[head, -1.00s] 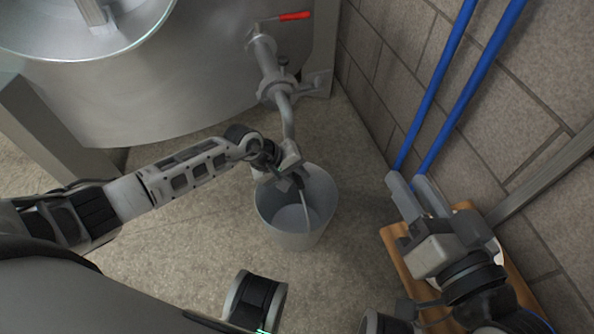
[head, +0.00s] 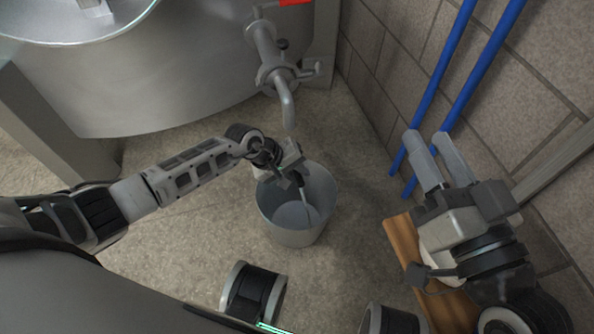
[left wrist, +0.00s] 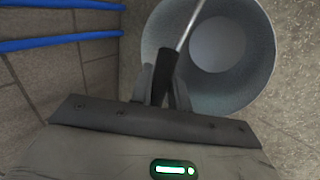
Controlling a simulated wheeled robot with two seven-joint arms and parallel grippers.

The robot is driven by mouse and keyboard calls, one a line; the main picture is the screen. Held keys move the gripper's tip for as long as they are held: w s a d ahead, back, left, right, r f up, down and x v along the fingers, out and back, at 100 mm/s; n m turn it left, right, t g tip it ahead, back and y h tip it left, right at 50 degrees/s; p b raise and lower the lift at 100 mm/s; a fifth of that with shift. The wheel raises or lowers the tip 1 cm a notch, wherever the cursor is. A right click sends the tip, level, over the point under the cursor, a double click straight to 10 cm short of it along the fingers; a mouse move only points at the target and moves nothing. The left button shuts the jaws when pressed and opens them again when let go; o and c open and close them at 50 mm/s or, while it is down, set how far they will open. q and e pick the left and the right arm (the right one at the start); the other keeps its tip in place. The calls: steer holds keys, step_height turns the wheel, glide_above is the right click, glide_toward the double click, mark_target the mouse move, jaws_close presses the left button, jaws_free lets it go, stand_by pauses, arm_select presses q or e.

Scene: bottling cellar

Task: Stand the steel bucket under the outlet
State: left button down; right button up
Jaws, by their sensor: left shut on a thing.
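The steel bucket (head: 292,238) is grey and open-topped. It stands upright or nearly so, in front of the outlet (head: 288,112), a bent pipe coming down from the tank's valve. In the head view the pipe's end is above the bucket's far rim, apart from it. My left gripper (head: 294,181) is over the bucket's mouth. In the left wrist view it is shut on the black grip of the bucket's handle (left wrist: 191,28). The bucket looks empty. I cannot tell whether its base touches the floor. My right gripper (head: 436,160) is open and empty, near the wall.
The large steel tank (head: 170,80) fills the upper left, with a red valve lever (head: 293,2). Two blue pipes (head: 462,90) run along the block wall (head: 385,55) at the right. A wooden board (head: 405,245) lies below my right gripper. The floor around the bucket is clear.

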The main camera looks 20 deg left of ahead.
arm_select(q)
steer(key=shift+w+f+b, duration=0.1)
steer(key=shift+f+b, duration=0.35)
steer(key=shift+b, duration=0.2)
arm_select(e)
steer(key=shift+f, duration=0.7)
arm_select(q)
steer(key=c, duration=1.3)
jaws_free()
steer(key=shift+o, duration=0.2)
steer(key=shift+f, duration=0.2)
steer(key=shift+r, duration=0.1)
steer(key=p+v, duration=0.6)
steer(key=v, duration=1)
arm_select(e)
steer(key=f+g+h, duration=0.1)
steer(key=s+f+g, duration=0.1)
steer(key=shift+s+d+g+h, duration=0.15)
steer(key=shift+s+g+h, duration=0.15)
steer(key=shift+h, duration=0.1)
arm_select(q)
steer(key=shift+r, duration=0.1)
